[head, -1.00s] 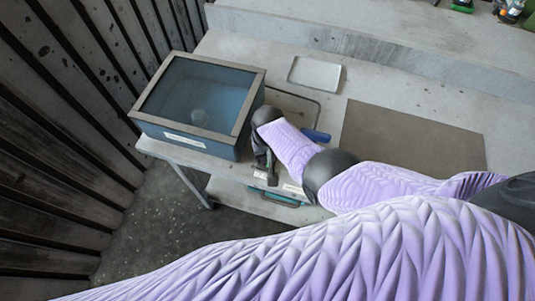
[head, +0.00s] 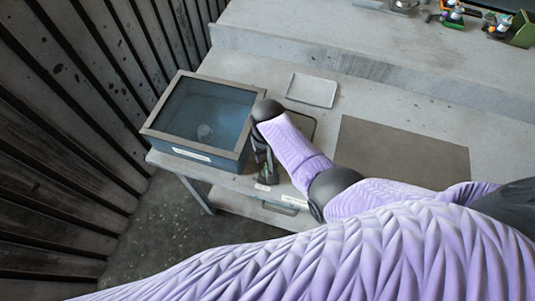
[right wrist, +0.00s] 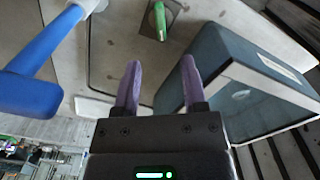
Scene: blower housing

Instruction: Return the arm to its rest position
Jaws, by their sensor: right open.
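My right arm, in a purple sleeve with dark joints, comes in from the right in the head view. Its right gripper (head: 266,174) hangs over the table's front edge, just right of the blue box with the glass lid (head: 203,116). In the right wrist view my right gripper (right wrist: 160,75) is open, with two purple fingers apart and nothing between them. My left gripper is not in view.
A green part (right wrist: 160,22) is on a dark plate beyond the fingers. A pale tray (head: 312,90) and a brown mat (head: 400,153) lie on the grey table (head: 375,105). Bottles and small items (head: 455,14) stand at the back right. A slatted wall (head: 60,120) is at left.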

